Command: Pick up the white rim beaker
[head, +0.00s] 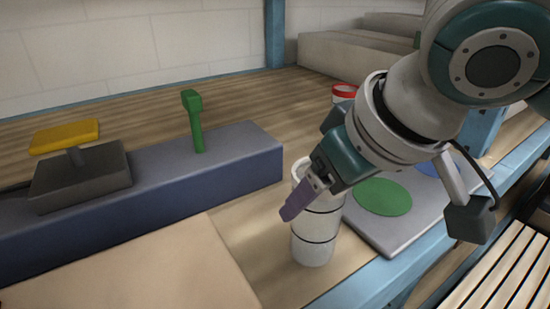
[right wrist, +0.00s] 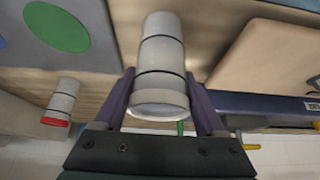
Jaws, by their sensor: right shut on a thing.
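The white rim beaker (head: 316,233) is a pale, upright cylinder with dark bands, in the middle of the head view. It also shows in the right wrist view (right wrist: 160,55) between the two purple fingers. My right gripper (head: 294,206) comes down from the upper right and is shut on the beaker near its rim. One finger shows in front of the beaker in the head view; the other is hidden. I cannot tell whether the beaker's base touches the table. My left gripper is not in view.
A red-rimmed beaker (head: 344,92) stands behind my right arm. A grey board with a green disc (head: 382,197) and a blue disc lies to the right. A blue-grey block with a green lever (head: 194,122) and a yellow-topped pedal (head: 65,136) are left. A tan board (head: 130,270) lies in front.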

